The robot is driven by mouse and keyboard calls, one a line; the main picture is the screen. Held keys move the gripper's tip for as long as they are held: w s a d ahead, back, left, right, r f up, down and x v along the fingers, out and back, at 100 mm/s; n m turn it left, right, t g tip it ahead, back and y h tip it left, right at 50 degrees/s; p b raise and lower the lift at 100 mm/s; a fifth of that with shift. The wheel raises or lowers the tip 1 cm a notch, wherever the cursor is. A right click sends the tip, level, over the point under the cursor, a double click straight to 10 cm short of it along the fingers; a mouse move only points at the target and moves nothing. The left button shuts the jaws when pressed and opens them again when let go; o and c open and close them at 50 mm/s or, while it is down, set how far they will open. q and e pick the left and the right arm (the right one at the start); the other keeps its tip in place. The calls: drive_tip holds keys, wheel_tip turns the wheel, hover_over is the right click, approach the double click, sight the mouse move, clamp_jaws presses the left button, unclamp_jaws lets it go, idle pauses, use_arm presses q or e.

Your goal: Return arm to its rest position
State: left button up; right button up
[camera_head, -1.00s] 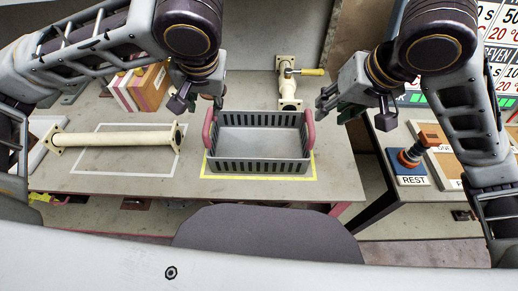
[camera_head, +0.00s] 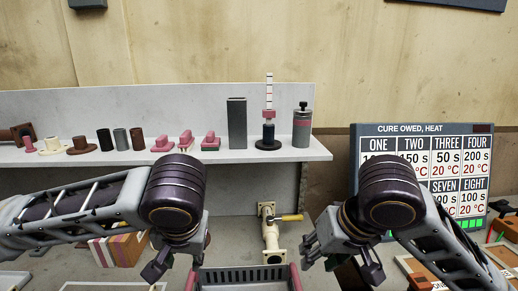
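My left gripper (camera_head: 172,274) hangs at the lower left of centre, fingers pointing down and spread apart, with nothing visible between them. My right gripper (camera_head: 340,264) hangs right of centre, its fingers also spread and empty. Both arms are bent forward over the bench. The grey basket (camera_head: 245,278) with pink handles is between the grippers at the bottom edge, mostly cut off. Neither gripper appears to touch it.
A cream valve pipe with a yellow handle (camera_head: 269,232) stands behind the basket. A shelf (camera_head: 75,154) holds several small parts, cylinders and bottles. A cure board (camera_head: 421,170) stands at right. A striped box (camera_head: 117,249) is near the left arm.

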drive_tip(key=shift+r+p, duration=1.9)
drive_tip(key=shift+r, duration=0.35)
drive_tip(key=shift+r+p, duration=0.5)
drive_tip(key=shift+r, duration=0.05)
